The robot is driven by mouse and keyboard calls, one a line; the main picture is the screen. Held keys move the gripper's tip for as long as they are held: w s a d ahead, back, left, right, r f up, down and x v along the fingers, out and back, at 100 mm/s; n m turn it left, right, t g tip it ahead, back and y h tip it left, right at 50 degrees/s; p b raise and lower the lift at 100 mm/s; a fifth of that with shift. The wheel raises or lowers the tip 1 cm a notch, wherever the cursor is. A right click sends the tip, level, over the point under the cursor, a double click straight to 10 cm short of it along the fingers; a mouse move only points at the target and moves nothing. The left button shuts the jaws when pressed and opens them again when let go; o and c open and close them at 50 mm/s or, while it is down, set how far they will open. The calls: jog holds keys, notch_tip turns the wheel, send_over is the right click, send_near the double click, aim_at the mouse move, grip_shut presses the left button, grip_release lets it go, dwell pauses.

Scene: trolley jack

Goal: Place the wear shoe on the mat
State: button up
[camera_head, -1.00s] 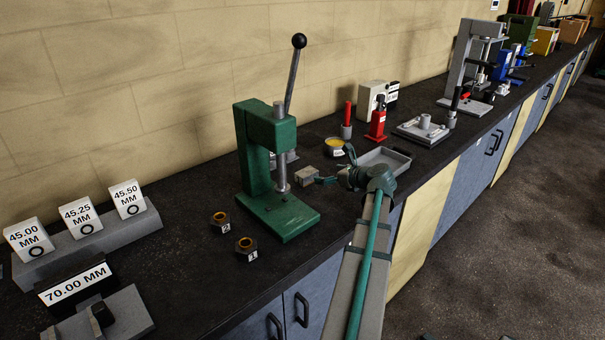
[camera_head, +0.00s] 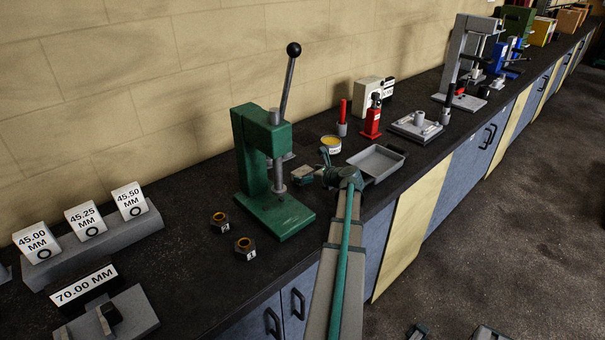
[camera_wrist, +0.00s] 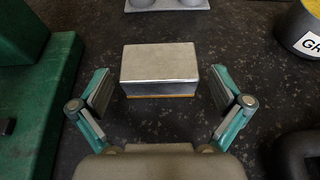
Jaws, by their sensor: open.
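A small grey metal block (camera_wrist: 160,68) with a thin orange-brown band along its lower edge, apparently the wear shoe, sits on the dark bench top. In the head view this block (camera_head: 302,179) is partly covered by my gripper. My gripper (camera_wrist: 163,88) is open, with its two teal and grey fingers apart on the left and right of the block's near part. A gap shows on each side and nothing is held. In the head view my gripper (camera_head: 314,168) is right of the green press. I cannot make out a mat in these views.
The green press (camera_head: 275,212) stands close on the left. A yellow-topped tin (camera_head: 331,144) stands behind the block, and a shallow grey tray (camera_head: 377,162) lies to the right. Two numbered bushings (camera_head: 245,247) lie in front of the press. The front left bench is partly clear.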

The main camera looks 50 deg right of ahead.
jog(key=shift+p+x, duration=0.35)
jog(key=shift+x, duration=1.15)
jog(key=c, duration=1.5)
jog(key=shift+r, duration=0.1)
jog(key=shift+c, duration=0.9)
